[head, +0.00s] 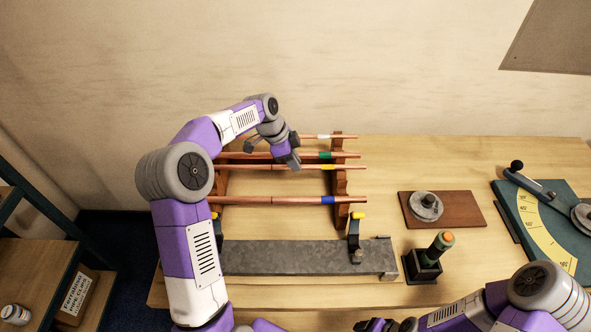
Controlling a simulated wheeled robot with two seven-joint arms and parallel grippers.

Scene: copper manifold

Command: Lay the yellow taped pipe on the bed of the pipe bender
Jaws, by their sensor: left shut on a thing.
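The yellow taped pipe (348,168) is a copper pipe with a yellow band near its right end, lying across the wooden rack (341,182) on the table. My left gripper (293,166) is shut on this pipe, left of the band. I cannot tell whether the pipe is lifted off its rests. The pipe bender (558,204), a green plate with a yellow angle scale, a grey disc and a black-knobbed lever, stands at the right edge, partly cut off. My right gripper (372,325) is at the bottom edge, partly cut off, its fingers unclear.
Pipes with white (323,137), green (325,155) and blue (327,200) bands lie on the rack. A grey metal channel (300,257) with yellow-handled clamps lies in front. A brown board (461,210) with a disc and a black holder (423,268) stand between rack and bender.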

